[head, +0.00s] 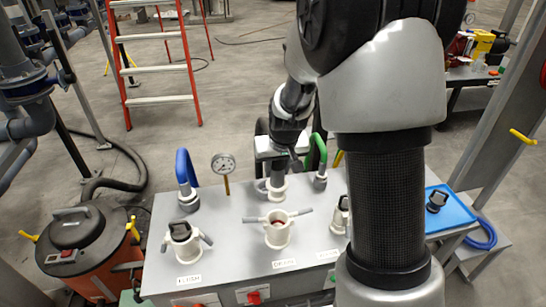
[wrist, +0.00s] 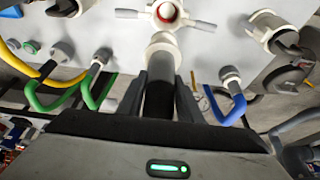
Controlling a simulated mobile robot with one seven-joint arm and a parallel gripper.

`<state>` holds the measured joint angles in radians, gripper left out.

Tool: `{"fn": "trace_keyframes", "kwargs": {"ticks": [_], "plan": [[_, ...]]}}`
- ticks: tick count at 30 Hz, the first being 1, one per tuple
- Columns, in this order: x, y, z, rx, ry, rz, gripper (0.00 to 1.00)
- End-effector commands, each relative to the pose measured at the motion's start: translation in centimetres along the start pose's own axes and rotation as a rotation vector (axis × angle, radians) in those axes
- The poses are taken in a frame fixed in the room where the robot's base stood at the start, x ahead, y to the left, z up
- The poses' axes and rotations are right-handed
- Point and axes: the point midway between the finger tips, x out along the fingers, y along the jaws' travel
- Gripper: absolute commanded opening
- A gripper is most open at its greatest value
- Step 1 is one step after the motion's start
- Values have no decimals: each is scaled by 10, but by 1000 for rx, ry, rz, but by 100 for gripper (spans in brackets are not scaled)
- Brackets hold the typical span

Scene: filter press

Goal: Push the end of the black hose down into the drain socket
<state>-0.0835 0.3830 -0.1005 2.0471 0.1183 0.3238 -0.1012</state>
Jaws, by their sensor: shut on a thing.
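The drain socket (head: 278,235) is a white upright socket with two side handles and a reddish inside, at the middle front of the grey bench. Its open mouth also shows at the top of the wrist view (wrist: 167,12), with nothing in it. My gripper (head: 279,160) is behind it, shut on the black hose (wrist: 159,98), which runs between the two fingers. The hose meets a white fitting (wrist: 163,52) just behind the drain socket. I cannot tell whether this fitting is fixed to the bench or belongs to the hose.
A blue hose (head: 184,166) and a green hose (head: 321,150) rise at the bench's back edge, near a pressure gauge (head: 223,164). A black-capped socket (head: 181,240) stands left of the drain socket. My arm hides part of the bench's right side, near a blue tray (head: 455,212).

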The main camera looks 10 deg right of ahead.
Motion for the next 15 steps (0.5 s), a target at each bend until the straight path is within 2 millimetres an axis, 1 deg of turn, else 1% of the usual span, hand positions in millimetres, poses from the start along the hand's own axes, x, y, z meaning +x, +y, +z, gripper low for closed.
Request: {"fn": "trace_keyframes", "kwargs": {"ticks": [1,2,6,11,15], "plan": [[-9,-1,4,-1,2,-1,1],[-11,-1,6,-1,4,-1,1],[-13,-1,14,-4,3,-1,1],[-4,-1,18,-5,2,-1,1],[10,-1,24,-4,3,-1,1]]}}
